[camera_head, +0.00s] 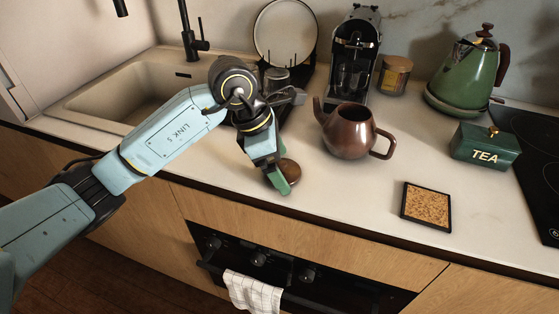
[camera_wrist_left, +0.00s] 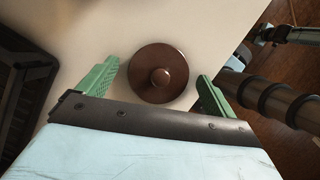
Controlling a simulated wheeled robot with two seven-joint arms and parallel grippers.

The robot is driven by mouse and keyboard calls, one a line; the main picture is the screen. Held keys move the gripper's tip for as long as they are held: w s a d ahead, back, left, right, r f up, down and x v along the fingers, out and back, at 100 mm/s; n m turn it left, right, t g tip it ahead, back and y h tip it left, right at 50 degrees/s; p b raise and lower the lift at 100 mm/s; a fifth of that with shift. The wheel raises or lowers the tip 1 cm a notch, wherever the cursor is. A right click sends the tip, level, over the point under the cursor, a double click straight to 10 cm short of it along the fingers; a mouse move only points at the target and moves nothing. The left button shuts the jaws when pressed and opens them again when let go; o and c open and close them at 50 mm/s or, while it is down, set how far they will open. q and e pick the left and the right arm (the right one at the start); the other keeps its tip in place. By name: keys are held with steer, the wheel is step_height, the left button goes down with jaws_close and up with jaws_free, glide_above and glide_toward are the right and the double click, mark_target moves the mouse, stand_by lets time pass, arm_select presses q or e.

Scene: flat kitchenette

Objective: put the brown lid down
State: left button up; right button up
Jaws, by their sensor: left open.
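The brown lid (camera_head: 291,169) rests on the white counter near its front edge, partly hidden behind my left gripper (camera_head: 276,181) in the head view. In the left wrist view the lid (camera_wrist_left: 158,73) is round with a small central knob and lies flat. My left gripper (camera_wrist_left: 160,92) is open, its green fingers on either side of the lid with gaps visible between them and its rim. The brown teapot (camera_head: 347,131) stands to the right with its top open. My right gripper is not in view.
A cork trivet (camera_head: 426,205) and a green tea box (camera_head: 485,146) are at the right, near the black hob (camera_head: 540,165). A coffee machine (camera_head: 355,55), a jar (camera_head: 395,75) and a green kettle (camera_head: 466,75) stand behind. The counter between lid and trivet is clear.

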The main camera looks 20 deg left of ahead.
mark_target(281, 163)
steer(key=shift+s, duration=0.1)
arm_select(q)
steer(key=shift+r, duration=0.15)
steer(key=p+v, duration=0.2)
steer(key=v, duration=0.2)
steer(key=shift+r+p, duration=0.1)
steer(key=shift+p, duration=0.3)
steer(key=p+v, duration=0.4)
steer(key=v, duration=0.3)
steer(key=shift+a+r, duration=0.2)
steer(key=shift+r, duration=0.15)
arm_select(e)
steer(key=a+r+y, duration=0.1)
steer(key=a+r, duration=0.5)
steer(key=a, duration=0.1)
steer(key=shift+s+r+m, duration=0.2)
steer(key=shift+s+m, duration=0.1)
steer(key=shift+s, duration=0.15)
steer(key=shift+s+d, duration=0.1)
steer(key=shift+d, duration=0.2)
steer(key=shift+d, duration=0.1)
